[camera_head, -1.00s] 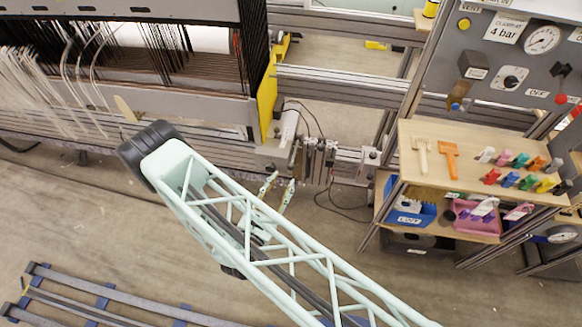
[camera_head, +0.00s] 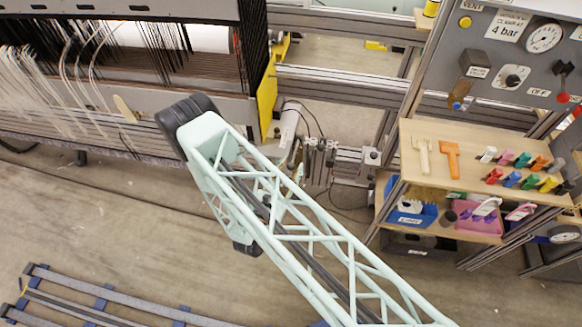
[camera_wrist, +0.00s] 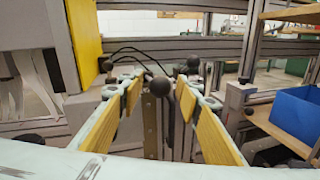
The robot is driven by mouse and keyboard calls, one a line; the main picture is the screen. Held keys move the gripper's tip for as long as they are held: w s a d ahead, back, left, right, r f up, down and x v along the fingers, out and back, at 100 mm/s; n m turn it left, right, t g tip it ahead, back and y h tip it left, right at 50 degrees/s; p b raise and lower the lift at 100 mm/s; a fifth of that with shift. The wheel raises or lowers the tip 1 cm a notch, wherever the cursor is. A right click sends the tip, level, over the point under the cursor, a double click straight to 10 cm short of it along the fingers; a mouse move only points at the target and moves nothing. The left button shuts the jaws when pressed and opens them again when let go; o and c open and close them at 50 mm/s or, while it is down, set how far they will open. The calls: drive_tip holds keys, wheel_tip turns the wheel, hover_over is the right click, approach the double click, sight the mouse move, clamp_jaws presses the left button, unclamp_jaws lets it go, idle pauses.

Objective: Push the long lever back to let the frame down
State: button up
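My gripper (camera_wrist: 161,80) shows in the wrist view with its two yellow-padded fingers spread apart. A lever with a black ball knob (camera_wrist: 160,86) stands upright between the fingers, with a gap showing on each side and nothing gripped. In the head view the lever mechanism (camera_head: 318,155) sits on the rail right of the loom, and my arm hides most of my gripper. The loom frame with its dark hanging wires (camera_head: 155,55) is at the upper left.
A yellow end plate (camera_head: 267,97) stands left of the levers. A wooden shelf (camera_head: 425,185) with coloured clips and a blue bin (camera_head: 408,212) is at the right, under a gauge panel (camera_head: 500,60). A slatted rack (camera_head: 110,300) lies on the floor.

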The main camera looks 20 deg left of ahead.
drive_tip(key=shift+w, duration=0.2)
drive_tip(key=shift+c, duration=0.8)
clamp_jaws()
drive_tip(key=shift+r, duration=0.25)
